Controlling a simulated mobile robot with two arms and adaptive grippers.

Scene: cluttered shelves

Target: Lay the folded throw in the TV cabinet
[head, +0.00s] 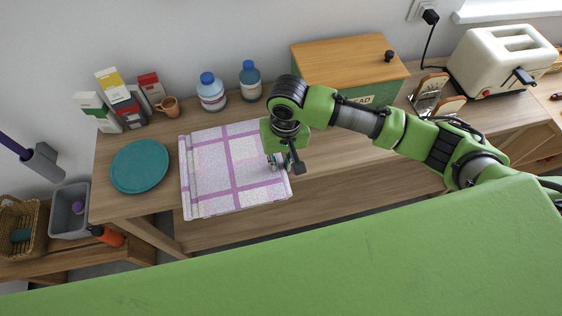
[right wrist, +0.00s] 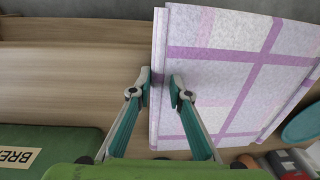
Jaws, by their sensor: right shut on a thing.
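The folded throw (head: 215,165), white-lilac with purple stripes, lies flat and level over the wooden unit, its near edge reaching past the front of the top. My right gripper (head: 279,163) is shut on its right edge. In the right wrist view, the fingers (right wrist: 160,82) are on either side of the edge of the throw (right wrist: 215,70). I cannot tell whether the throw touches the wood under it. My left gripper is not in view. No piece is clearly recognisable as the TV cabinet.
A teal plate (head: 139,166) is left of the throw. Cartons (head: 112,88), a brown mug (head: 168,106), two bottles (head: 211,92) and a green bread bin (head: 345,75) stand behind. A toaster (head: 500,60) is at right. Bare wood (head: 350,150) shows right of the throw.

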